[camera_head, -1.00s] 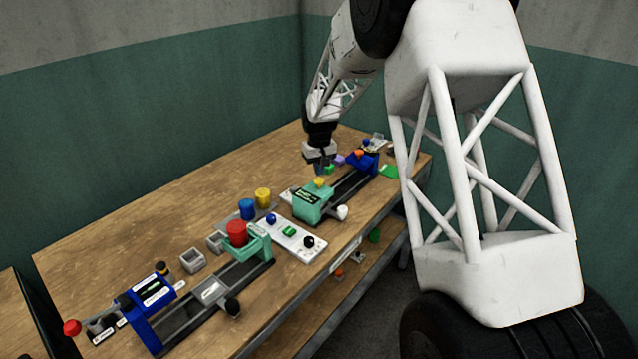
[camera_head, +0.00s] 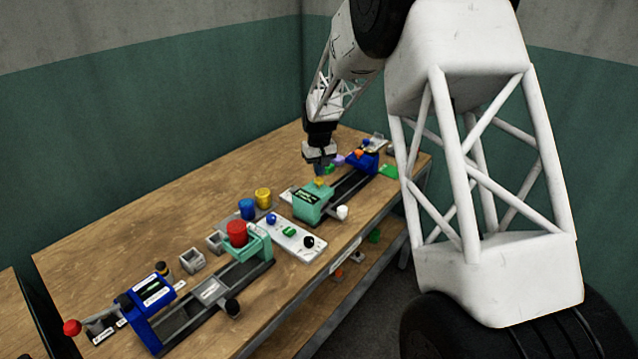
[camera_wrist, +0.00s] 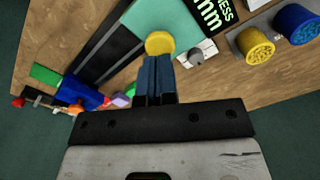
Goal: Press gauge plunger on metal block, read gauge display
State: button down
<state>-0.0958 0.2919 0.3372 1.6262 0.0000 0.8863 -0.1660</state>
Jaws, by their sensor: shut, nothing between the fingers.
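The teal gauge (camera_head: 313,204) stands on a dark rail on the table, with a yellow plunger (camera_head: 319,182) on top. In the wrist view the plunger (camera_wrist: 160,43) lies right at the tips of my gripper (camera_wrist: 156,60). My gripper (camera_head: 320,172) points down over the plunger, its blue fingers shut together and empty. I cannot tell whether the fingertips touch the plunger. The gauge's black display (camera_wrist: 212,12) is cut off in the wrist view; "NESS" and "mm" show, with no readable value. I cannot make out a metal block under the gauge.
A blue press (camera_head: 362,162) stands at the rail's far end. A white knob (camera_head: 342,212) is at the near side. A button panel (camera_head: 292,238), blue cylinder (camera_head: 247,209) and yellow cylinder (camera_head: 263,198) stand to the left. A second teal press with a red cap (camera_head: 237,232) is nearer.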

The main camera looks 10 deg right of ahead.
aim_at(319, 180)
jog(key=shift+f, duration=1.6)
dwell(1.6)
jog(key=shift+r, duration=0.15)
dwell(0.8)
jog(key=shift+r, duration=3.35)
jog(key=shift+r, duration=0.15)
